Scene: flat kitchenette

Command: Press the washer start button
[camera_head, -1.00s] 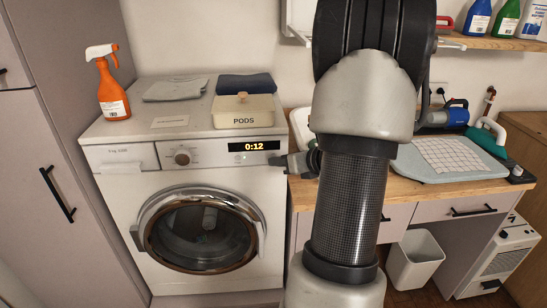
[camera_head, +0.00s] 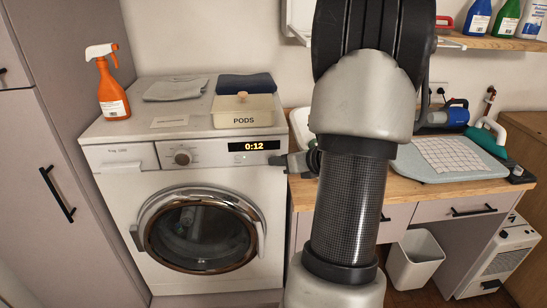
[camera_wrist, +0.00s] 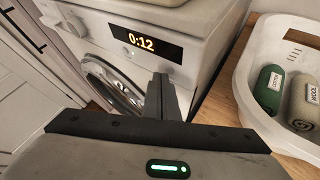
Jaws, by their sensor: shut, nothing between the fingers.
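The white washer (camera_head: 130,200) stands left of my arm, its round door shut. Its display (camera_head: 254,146) reads 0:12 in the head view and also shows in the wrist view (camera_wrist: 142,39). Small marks and a lit dot (camera_head: 243,157) sit just below the display; which one is the start button is too small to tell. My gripper (camera_head: 273,160) is shut and empty, its tip close to the washer's front panel at the right end, below the display. In the wrist view its fingers (camera_wrist: 161,85) point at the panel under the display. I cannot tell whether they touch it.
A pods box (camera_head: 243,112), folded cloths (camera_head: 176,89) and an orange spray bottle (camera_head: 112,90) are on the washer top. A tall cabinet (camera_head: 45,130) is at left.

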